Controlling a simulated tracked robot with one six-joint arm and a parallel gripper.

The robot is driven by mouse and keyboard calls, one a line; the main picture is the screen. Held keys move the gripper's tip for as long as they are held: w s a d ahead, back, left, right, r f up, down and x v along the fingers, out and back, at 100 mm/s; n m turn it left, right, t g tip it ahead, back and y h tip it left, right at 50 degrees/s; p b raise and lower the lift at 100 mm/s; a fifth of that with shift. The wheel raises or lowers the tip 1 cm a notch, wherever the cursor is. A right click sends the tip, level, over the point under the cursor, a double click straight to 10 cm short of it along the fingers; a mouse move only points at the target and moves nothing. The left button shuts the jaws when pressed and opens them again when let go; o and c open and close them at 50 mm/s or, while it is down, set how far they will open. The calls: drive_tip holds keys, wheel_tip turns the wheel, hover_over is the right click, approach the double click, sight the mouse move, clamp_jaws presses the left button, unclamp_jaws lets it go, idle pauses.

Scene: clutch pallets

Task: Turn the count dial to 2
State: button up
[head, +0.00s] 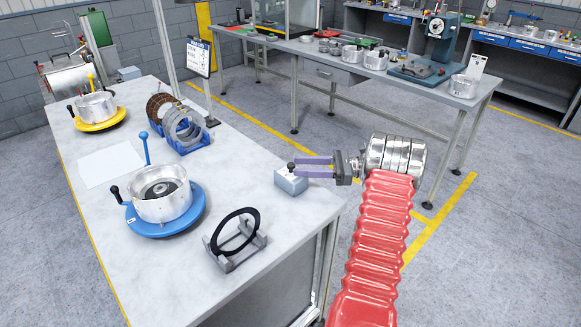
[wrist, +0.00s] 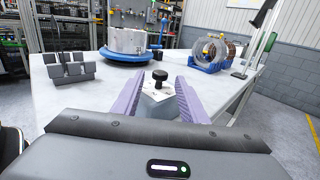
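The count dial is a black knob (wrist: 160,76) on top of a small grey box (head: 291,183) near the right edge of the workbench. In the head view my gripper (head: 312,167) comes in from the right with its two purple fingers level, their tips at the knob. In the wrist view the fingers (wrist: 157,90) are spread apart, with the knob between or just beyond their tips. I cannot tell whether either finger touches it. A white label lies under the knob; its marks are too small to read.
The workbench (head: 225,170) also holds a blue turntable (head: 170,222) with a metal drum, a yellow turntable (head: 100,123), a rack of rings (head: 186,146) and a grey stand with a black ring (head: 232,236). A sign on a post (head: 199,58) stands at the back edge.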

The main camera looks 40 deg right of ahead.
sight(291, 164)
drive_tip(key=shift+x, duration=2.2)
clamp_jaws()
